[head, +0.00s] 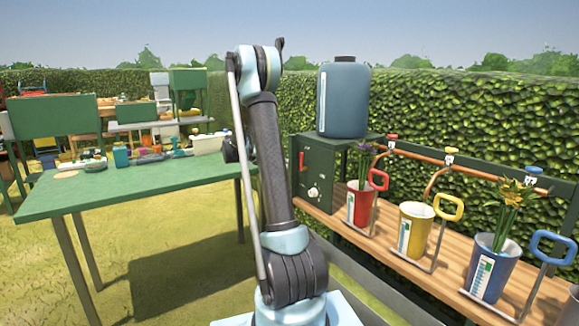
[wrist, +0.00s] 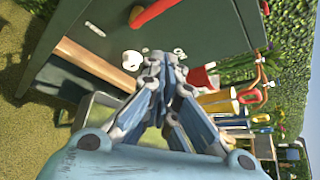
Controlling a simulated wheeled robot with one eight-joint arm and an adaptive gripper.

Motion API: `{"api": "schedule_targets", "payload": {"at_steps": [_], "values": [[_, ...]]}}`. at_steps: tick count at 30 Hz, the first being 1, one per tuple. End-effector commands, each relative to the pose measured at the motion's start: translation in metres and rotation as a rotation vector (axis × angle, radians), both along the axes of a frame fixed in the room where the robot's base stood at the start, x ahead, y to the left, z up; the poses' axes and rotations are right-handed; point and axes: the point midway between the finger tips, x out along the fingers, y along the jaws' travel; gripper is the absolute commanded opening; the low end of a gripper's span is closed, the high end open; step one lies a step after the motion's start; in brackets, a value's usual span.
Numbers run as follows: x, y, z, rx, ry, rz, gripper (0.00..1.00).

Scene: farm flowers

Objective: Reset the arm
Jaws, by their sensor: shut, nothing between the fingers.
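My gripper (wrist: 163,68) shows in the wrist view with its fingers together and nothing between them. It points toward the front of the green box; whether it touches the box I cannot tell. In the head view my arm stands upright in the middle, bent at the top, and the fingertips are not clearly visible.
A green box (head: 316,195) with a red handle carries a blue tank (head: 343,100). On the wooden bench stand a red cup (head: 358,208) and a blue cup (head: 491,272) with flowers, and a yellow cup (head: 414,230). A green table (head: 115,187) is at left.

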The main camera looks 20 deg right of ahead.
Motion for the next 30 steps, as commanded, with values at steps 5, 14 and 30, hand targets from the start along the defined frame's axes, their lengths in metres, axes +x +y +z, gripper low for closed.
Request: {"api": "schedule_targets", "payload": {"at_steps": [5, 14, 30], "values": [[0.003, 0.01, 0.0, 0.001, 0.0, 0.002, 0.0], [0.003, 0.012, 0.0, 0.0, 0.0, 0.003, 0.0], [-0.077, 0.019, 0.029, 0.171, -0.342, -0.141, 0.0]]}}
